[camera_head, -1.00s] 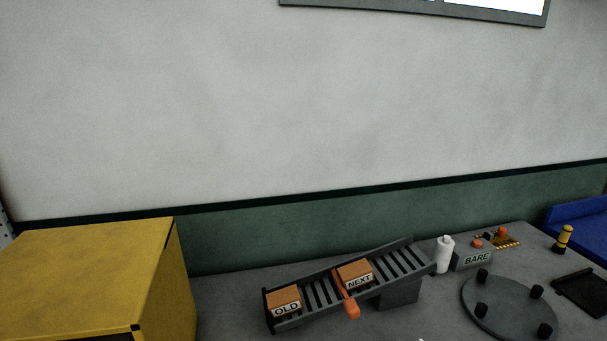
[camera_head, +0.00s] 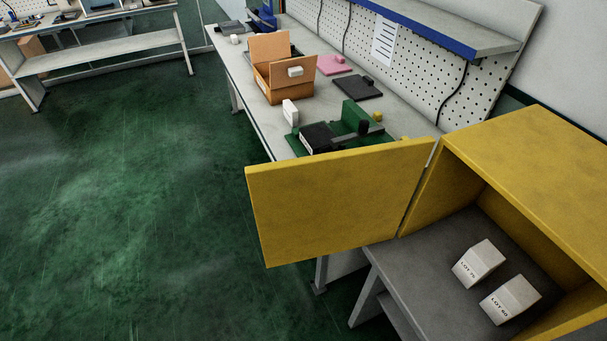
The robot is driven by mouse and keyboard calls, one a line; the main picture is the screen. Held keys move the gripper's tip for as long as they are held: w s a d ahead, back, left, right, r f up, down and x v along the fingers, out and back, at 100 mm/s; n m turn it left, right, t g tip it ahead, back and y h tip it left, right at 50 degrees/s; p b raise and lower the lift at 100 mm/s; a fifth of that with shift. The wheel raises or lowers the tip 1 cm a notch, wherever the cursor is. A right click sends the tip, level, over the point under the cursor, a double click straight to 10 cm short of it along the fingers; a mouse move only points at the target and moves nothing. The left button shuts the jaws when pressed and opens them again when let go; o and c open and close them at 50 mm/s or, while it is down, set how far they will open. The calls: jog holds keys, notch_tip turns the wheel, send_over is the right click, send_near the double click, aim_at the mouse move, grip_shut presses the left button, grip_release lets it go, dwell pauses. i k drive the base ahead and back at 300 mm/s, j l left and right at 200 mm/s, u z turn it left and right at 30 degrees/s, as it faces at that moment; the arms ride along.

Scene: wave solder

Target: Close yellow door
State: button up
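The yellow door (camera_head: 338,202) stands wide open, swung out to the left of the yellow cabinet (camera_head: 548,150). Its hinge edge meets the cabinet's left front edge, and its free edge hangs out over the green floor. Inside the open cabinet are two white boxes, one marked LOT 75 (camera_head: 478,263) and one marked LOT 60 (camera_head: 510,299). No handle shows on the visible face of the door. My gripper is not in view.
Behind the door a long bench (camera_head: 262,118) holds an open cardboard box (camera_head: 280,78), a green fixture (camera_head: 352,118) and a pink mat (camera_head: 334,65). Another table (camera_head: 100,55) stands far left. The green floor (camera_head: 130,200) at left is clear.

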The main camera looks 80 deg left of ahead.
aim_at(309, 207)
jog(key=k+j+u, duration=0.1)
jog(key=j, duration=0.5)
jog(key=k+j+u, duration=0.1)
jog(key=j, duration=0.5)
jog(key=k+j+u, duration=0.1)
jog(key=j, duration=0.5)
jog(key=k+j+u, duration=0.1)
jog(key=j, duration=0.5)
jog(key=k+j, duration=0.45)
